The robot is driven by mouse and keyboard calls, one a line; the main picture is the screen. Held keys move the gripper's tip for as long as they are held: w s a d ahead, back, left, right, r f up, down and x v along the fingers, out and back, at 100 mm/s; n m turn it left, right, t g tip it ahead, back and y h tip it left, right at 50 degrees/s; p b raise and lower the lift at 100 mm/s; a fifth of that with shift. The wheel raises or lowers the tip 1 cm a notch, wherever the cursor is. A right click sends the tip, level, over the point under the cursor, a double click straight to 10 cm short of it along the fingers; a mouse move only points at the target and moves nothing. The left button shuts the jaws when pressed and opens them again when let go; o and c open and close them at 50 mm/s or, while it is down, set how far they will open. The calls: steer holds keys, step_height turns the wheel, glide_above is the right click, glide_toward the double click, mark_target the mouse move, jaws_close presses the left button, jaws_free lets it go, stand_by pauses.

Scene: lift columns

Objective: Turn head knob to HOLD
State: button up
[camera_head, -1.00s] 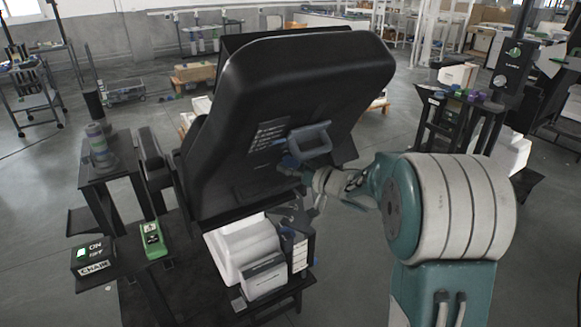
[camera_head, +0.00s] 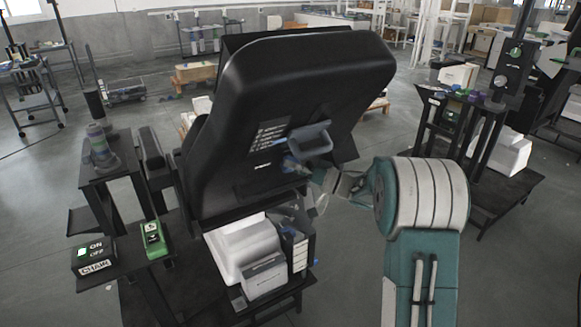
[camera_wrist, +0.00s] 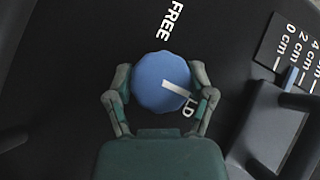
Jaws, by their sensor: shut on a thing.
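The blue head knob (camera_wrist: 152,76) sits on the black back of a chair headrest. Its white pointer slants toward the lower right, at a label whose visible letters are "LD"; the rest of that label is hidden. The word FREE stands above the knob in the wrist view. My gripper (camera_wrist: 160,92) is shut on the knob, with one finger on each side. In the head view the knob is a small blue patch (camera_head: 291,164), partly covered by my gripper (camera_head: 308,180).
A grey handle (camera_head: 310,139) sticks out just above the knob. A scale marked in cm (camera_wrist: 290,52) with a blue slider is at right in the wrist view. A white box (camera_head: 240,245) stands below the chair back. An ON/OFF CHAIR box (camera_head: 93,257) is at lower left.

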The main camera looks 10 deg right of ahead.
stand_by(0.5)
steer(key=o, duration=1.1)
steer(key=shift+w+d, duration=0.1)
steer(key=shift+w, duration=0.05)
steer(key=v, duration=1.2)
steer(key=shift+f, duration=0.2)
